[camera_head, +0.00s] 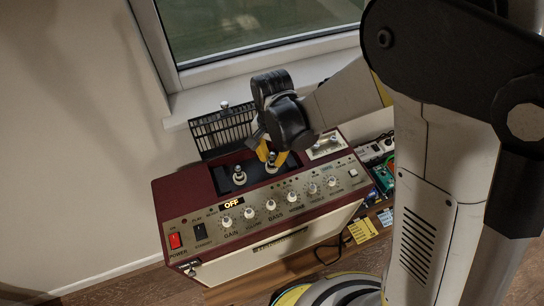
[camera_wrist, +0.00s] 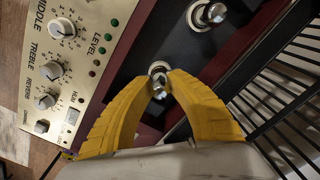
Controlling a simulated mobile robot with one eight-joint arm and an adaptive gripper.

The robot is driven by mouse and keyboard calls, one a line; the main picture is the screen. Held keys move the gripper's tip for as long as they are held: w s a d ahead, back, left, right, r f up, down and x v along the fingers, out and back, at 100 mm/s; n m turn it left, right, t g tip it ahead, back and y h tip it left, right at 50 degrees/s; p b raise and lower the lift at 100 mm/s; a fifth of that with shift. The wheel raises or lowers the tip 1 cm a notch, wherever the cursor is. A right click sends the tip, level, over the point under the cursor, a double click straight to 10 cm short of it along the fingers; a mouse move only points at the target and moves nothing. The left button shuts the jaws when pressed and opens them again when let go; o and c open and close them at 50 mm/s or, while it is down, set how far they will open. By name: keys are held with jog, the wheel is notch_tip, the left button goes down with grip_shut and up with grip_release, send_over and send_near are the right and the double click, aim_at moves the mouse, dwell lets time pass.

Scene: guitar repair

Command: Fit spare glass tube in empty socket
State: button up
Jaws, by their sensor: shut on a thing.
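My gripper (camera_head: 270,155) reaches down from above into the dark bay in the top of the dark red amplifier (camera_head: 172,196). Its yellow fingers are shut on a glass tube with a shiny silver top (camera_wrist: 158,88), seen end-on in the wrist view. This tube is over or in the bay floor; I cannot tell whether it is seated, as the fingers and foreshortening hide its base. Another tube (camera_head: 239,177) stands upright in the bay to the left; it also shows in the wrist view (camera_wrist: 212,14), with a pale ring around its base.
A black grille (camera_head: 224,132) stands upright behind the bay. A pale tray (camera_head: 327,145) lies on the amplifier's right top. The front panel (camera_head: 262,211) has several knobs and a lit OFF sign. A green circuit board and yellow notes lie to the right. A window is behind.

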jog(key=shift+f, duration=0.2)
jog(key=o, duration=0.9)
jog(key=shift+o, duration=0.6)
jog(key=o, duration=0.3)
jog(key=shift+o, duration=0.2)
jog(key=shift+r, duration=0.1)
jog(key=shift+r+p, duration=2.5)
jog(key=shift+r, duration=1.45)
